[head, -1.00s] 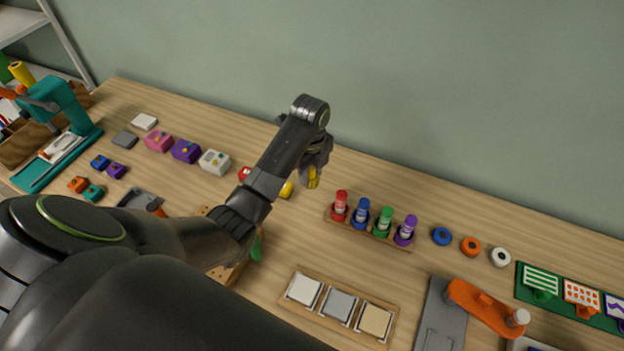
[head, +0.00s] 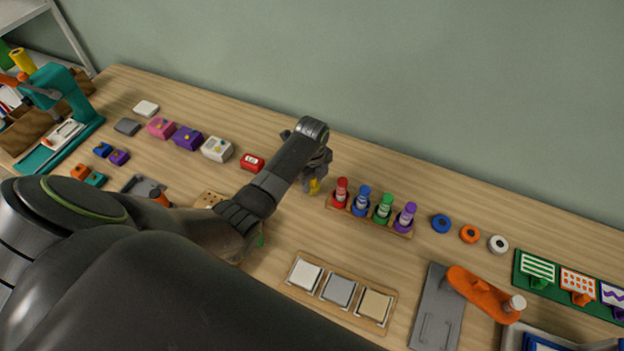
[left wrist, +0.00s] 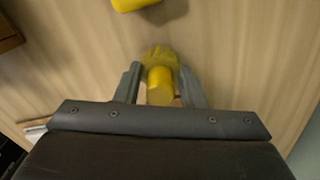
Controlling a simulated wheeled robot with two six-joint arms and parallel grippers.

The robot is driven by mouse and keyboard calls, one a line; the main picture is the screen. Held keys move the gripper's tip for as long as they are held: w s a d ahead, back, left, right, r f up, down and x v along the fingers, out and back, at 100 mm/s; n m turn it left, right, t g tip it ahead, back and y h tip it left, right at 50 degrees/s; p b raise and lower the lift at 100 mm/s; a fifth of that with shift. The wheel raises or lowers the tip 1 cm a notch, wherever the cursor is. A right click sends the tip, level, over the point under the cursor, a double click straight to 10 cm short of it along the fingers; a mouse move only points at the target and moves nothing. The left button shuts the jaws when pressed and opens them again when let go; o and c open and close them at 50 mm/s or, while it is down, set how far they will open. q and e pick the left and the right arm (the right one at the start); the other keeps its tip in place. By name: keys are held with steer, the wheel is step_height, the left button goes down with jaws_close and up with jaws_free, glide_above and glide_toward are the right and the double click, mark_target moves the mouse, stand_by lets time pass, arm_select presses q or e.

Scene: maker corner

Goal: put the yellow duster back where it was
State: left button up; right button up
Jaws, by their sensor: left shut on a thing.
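My left gripper (head: 316,176) is over the back middle of the workbench, just left of the marker rack. It is shut on the yellow duster (head: 314,187), of which only a small part shows below the fingers. In the left wrist view the duster (left wrist: 160,82) stands out between the two fingers (left wrist: 159,88), with its ribbed, wider end away from the gripper. I cannot tell whether it touches the bench. My right gripper is not in view.
A rack (head: 368,220) with red, blue, green and purple bottles stands close to the right of the gripper. Another yellow thing (left wrist: 134,4) lies at the wrist view's top edge. A red block (head: 252,162) sits left of my arm. A tray (head: 297,280) with three pads lies in front.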

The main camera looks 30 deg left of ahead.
arm_select(q)
steer(key=shift+f, duration=0.15)
steer(key=o, duration=1)
steer(key=shift+c, duration=0.2)
step_height(320, 180, up, 12)
steer(key=b, duration=0.1)
